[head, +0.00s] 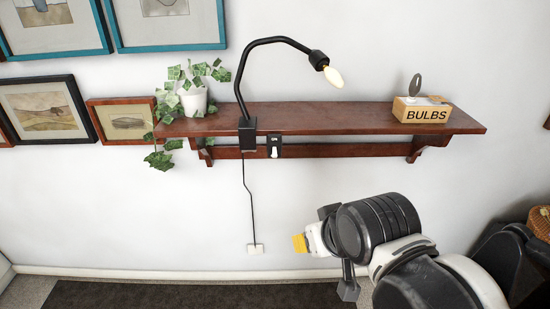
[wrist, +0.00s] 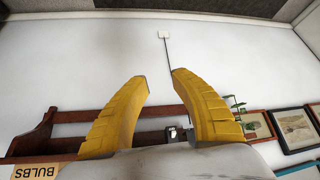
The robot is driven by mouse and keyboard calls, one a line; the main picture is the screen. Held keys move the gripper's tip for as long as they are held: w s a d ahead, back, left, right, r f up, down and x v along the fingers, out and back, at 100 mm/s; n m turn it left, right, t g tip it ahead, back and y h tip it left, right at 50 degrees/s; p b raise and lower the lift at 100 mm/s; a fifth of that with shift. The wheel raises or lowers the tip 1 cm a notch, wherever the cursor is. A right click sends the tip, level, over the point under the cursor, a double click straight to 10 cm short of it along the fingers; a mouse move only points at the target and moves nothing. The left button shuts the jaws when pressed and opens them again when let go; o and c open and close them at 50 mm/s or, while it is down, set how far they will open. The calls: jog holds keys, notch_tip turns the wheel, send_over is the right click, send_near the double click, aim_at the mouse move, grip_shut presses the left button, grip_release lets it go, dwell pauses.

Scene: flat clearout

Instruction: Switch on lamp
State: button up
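The black lamp (head: 240,75) is clamped to the front of a wooden shelf and its neck bends right to a cream bulb (head: 333,77). The bulb shows no clear glow. A black switch plate (head: 274,147) sits just right of the clamp, with a white lever at its lower part and a small label above. My gripper (head: 300,243) is below and right of the switch, apart from it. In the wrist view its two yellow fingers (wrist: 160,77) are spread with nothing between the tips. The switch (wrist: 172,133) shows there, partly hidden by the right finger.
The brown shelf (head: 340,117) carries a potted ivy (head: 193,98) at left and a BULBS box (head: 421,109) at right. A cord runs down to a wall outlet (head: 255,249). Framed pictures (head: 46,110) hang at left.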

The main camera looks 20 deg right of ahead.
jog(key=shift+w+a+r, duration=0.1)
jog(key=shift+w+a, duration=0.2)
grip_shut()
jog(key=w+a+r+m+t+y+p, duration=0.1)
jog(key=w+a+r+m+t, duration=0.25)
jog(key=w+m, duration=0.25)
jog(key=w+a+r+m+t+y, duration=0.2)
jog(key=w+a+r+m+t, duration=0.1)
jog(key=w+r+m, duration=0.25)
jog(key=w+a+r+m+t+y+p, duration=0.1)
jog(key=w+a+r+m+t, duration=0.3)
jog(key=w+m, duration=0.25)
jog(key=d+f+m+g+h, duration=0.1)
jog(key=d+f+m+h, duration=0.3)
jog(key=m, duration=0.6)
jog(key=d+f+m+g+h+p, duration=0.1)
jog(key=d+f+m+g+h, duration=0.1)
jog(key=f+m, duration=0.7)
jog(key=shift+s+d+f+m+h, duration=0.15)
jog(key=shift+d+f+m+h, duration=0.15)
jog(key=shift+d+m+h, duration=0.7)
jog(key=shift+d+g, duration=0.1)
jog(key=shift+g, duration=0.15)
